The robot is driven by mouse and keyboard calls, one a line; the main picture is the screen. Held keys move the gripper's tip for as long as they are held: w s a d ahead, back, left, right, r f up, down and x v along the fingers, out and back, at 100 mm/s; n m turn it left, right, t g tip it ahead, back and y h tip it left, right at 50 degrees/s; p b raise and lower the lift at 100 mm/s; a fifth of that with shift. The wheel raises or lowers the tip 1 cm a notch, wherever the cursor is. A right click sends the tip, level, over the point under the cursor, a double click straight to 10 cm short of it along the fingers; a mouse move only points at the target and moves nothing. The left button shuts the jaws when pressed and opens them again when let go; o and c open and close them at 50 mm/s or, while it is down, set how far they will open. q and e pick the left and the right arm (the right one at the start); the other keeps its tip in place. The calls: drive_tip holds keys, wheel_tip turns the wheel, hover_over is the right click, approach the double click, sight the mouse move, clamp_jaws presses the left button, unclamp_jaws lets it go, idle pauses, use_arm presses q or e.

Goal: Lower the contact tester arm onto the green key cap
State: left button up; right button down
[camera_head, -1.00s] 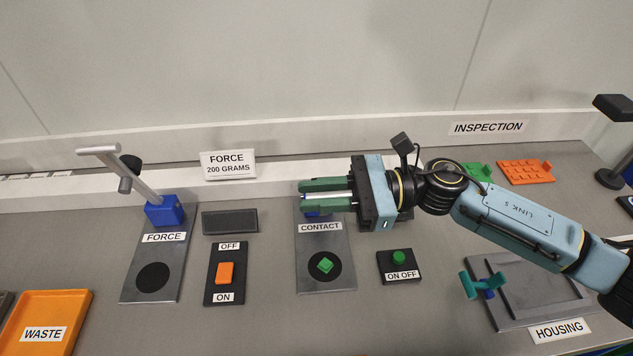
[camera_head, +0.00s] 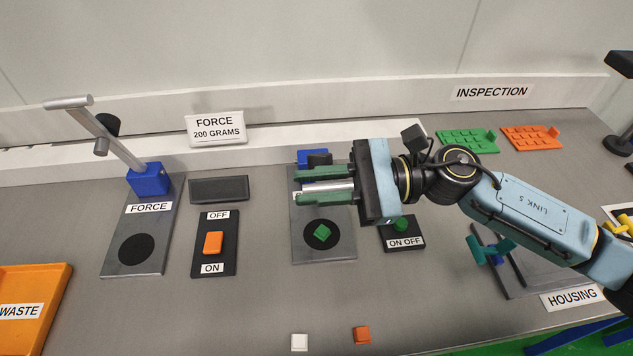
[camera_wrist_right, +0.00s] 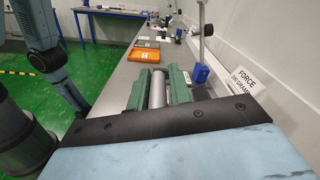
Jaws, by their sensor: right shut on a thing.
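The contact tester has a grey plate (camera_head: 328,250) with a black disc, and a blue hinge block (camera_head: 313,155) at its back. The green key cap (camera_head: 322,233) lies on the black disc, turned askew. My right gripper (camera_head: 302,188) is shut on the silver handle bar (camera_head: 340,187) of the contact tester arm. The bar lies sideways between the green fingers, above the plate and behind the cap. The wrist view also shows the bar (camera_wrist_right: 157,90) between the fingers. The fingers hide most of the tester arm and the CONTACT label. My left gripper is not in view.
The force tester's raised arm (camera_head: 110,140) and the orange switch (camera_head: 213,242) stand to the left. The ON OFF button box (camera_head: 405,241) is close to the right. A white cap (camera_head: 299,342) and an orange cap (camera_head: 362,334) lie in front on clear table.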

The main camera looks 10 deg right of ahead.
sight(352, 186)
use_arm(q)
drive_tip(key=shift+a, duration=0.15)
use_arm(e)
drive_tip(key=c, duration=1.4)
unclamp_jaws()
drive_tip(key=shift+d, duration=0.1)
